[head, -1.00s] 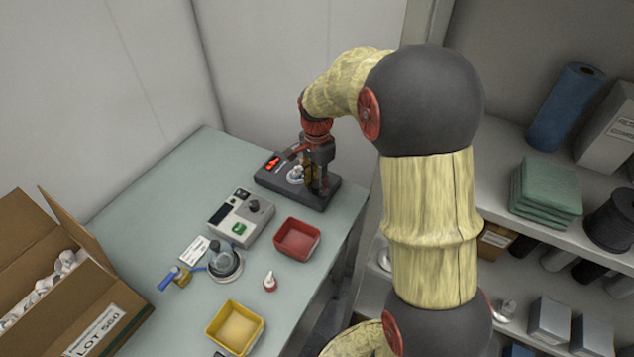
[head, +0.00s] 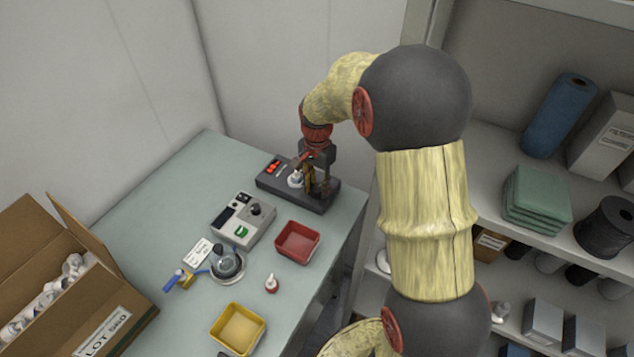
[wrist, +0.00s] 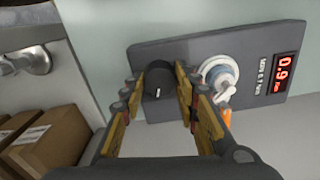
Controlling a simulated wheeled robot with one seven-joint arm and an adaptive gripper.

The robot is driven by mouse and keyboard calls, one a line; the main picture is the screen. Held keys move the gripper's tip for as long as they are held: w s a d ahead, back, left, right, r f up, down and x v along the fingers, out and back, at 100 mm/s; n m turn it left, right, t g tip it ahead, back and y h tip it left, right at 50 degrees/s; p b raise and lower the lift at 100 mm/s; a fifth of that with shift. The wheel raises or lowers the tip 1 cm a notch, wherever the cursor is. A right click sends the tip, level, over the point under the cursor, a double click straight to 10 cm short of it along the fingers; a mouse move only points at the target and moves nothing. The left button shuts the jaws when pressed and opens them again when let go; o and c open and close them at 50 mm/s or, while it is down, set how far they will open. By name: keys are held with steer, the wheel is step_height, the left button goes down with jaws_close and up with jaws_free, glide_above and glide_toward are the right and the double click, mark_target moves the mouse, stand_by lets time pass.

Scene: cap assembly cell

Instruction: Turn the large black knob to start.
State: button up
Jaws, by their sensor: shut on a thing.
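The large black knob (wrist: 158,82) with a white mark sits on a dark panel (wrist: 205,50), between the fingers of my gripper (wrist: 156,84) in the wrist view. My gripper is shut on it. In the head view my gripper (head: 316,182) points down over the dark unit (head: 268,184) at the back of the bench, and hides the knob. A white round fitting (wrist: 220,75) stands right of the knob, beside my right finger. A red display (wrist: 287,70) on the panel reads about 0.9.
A grey control box (head: 240,237) with a smaller black knob, a red tray (head: 297,239), a yellow tray (head: 238,328) and a small bottle (head: 271,284) stand nearer on the bench. Walls rise behind. A shelf unit (head: 490,150) is at right, an open carton (head: 100,320) at left.

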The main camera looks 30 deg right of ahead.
steer(key=n+p, duration=0.3)
steer(key=n, duration=0.2)
steer(key=shift+r+n+p, duration=0.15)
steer(key=shift+n+p, duration=0.15)
steer(key=shift+p, duration=0.1)
steer(key=n+p, duration=0.2)
steer(key=n, duration=0.3)
steer(key=shift+p, duration=0.4)
steer(key=n+p, duration=0.2)
steer(key=n, duration=0.3)
steer(key=shift+w+n, duration=0.1)
steer(key=shift+n, duration=0.3)
steer(key=n+p, duration=0.1)
steer(key=n, duration=0.4)
steer(key=shift+a+p, duration=0.1)
steer(key=shift+p, duration=0.2)
steer(key=shift+n, duration=0.3)
steer(key=o, duration=1.1)
steer(key=shift+o, duration=0.2)
